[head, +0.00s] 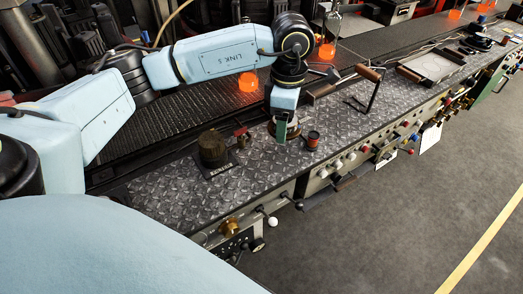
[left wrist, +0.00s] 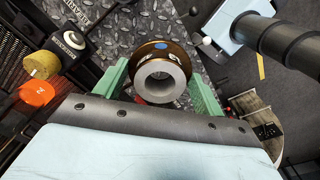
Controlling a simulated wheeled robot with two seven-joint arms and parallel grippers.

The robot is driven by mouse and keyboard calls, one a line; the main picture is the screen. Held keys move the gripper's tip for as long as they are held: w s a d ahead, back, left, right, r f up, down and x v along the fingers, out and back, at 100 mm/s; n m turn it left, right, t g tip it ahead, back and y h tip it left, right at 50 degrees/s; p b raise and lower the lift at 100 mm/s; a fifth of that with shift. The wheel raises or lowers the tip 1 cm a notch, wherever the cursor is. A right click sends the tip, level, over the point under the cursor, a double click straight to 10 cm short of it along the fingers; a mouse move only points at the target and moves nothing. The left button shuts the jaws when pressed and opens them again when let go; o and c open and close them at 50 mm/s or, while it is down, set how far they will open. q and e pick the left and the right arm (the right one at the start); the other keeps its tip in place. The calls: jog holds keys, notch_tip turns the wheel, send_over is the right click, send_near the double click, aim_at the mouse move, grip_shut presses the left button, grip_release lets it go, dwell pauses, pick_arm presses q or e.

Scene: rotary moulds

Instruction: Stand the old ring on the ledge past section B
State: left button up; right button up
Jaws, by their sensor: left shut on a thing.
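The old ring (left wrist: 178,58) has a thick grey inner wall and a bronze-brown outer rim with a blue dot. My left gripper (left wrist: 160,82) has its green fingers on either side of the ring and is shut on it. In the head view my left gripper (head: 282,130) hangs low over the diamond-plate ledge (head: 200,190), and the fingers hide most of the ring there. I cannot tell whether the ring touches the plate. No section letter is readable. My right gripper is not in view.
A dark brown cylinder (head: 212,147) stands on a labelled black base to the left of the gripper. A small red-and-black spool (head: 313,139) stands close on its right. A handled lever (head: 368,88) rises further right. The near-left plate is clear.

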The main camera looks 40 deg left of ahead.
aim_at(271, 146)
pick_arm(q)
jog(key=n, duration=0.3)
jog(key=a+n, duration=0.1)
jog(key=shift+w+n, duration=0.35)
jog(key=shift+n, duration=0.05)
jog(key=n, duration=0.2)
jog(key=a+n, duration=0.1)
jog(key=n, duration=0.4)
jog(key=shift+w+a+f, duration=0.2)
jog(key=shift+w, duration=0.2)
jog(key=a+f+n, duration=0.1)
jog(key=f+n, duration=0.2)
jog(key=n, duration=0.1)
jog(key=w+a+f+n+b, duration=0.1)
jog(key=f+n, duration=0.6)
jog(key=n, duration=0.2)
jog(key=shift+w+a+f, duration=0.2)
jog(key=shift+a+f, duration=0.1)
jog(key=shift+a, duration=0.1)
jog(key=shift+f+b, duration=0.15)
jog(key=shift+b, duration=0.2)
jog(key=o, duration=1.2)
jog(key=shift+s, duration=0.1)
